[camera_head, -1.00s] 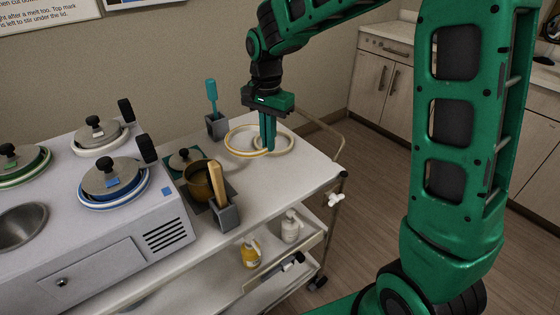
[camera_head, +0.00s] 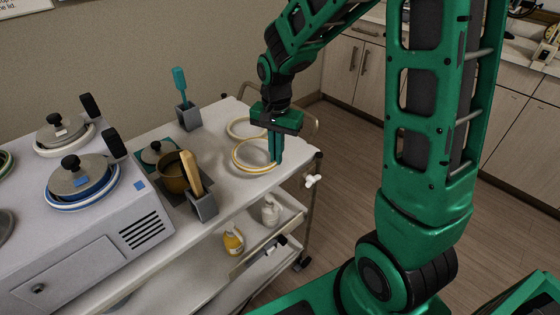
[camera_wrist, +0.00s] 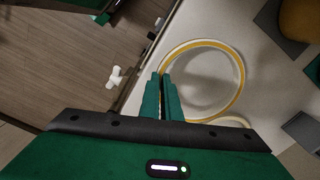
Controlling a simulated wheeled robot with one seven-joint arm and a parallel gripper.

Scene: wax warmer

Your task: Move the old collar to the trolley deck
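The old collar, a yellow-edged ring (camera_head: 235,160), is over the near right part of the white trolley deck (camera_head: 257,188). It also shows in the wrist view (camera_wrist: 241,75). My gripper (camera_head: 277,160) points down at its right rim. In the wrist view my fingers (camera_wrist: 161,97) are close together on the rim, which passes between them. I cannot tell whether the collar touches the deck. A paler ring (camera_head: 230,130) lies behind it, partly covered in the head view and cut off in the wrist view (camera_wrist: 235,121).
A grey holder with a blue-green spatula (camera_head: 179,80) stands at the deck's back edge. A brown pot (camera_head: 172,178) and a wooden-handled tool (camera_head: 190,170) stand left of the rings. The warmer (camera_head: 100,225) fills the left. Bottles (camera_head: 233,240) stand on the lower shelf.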

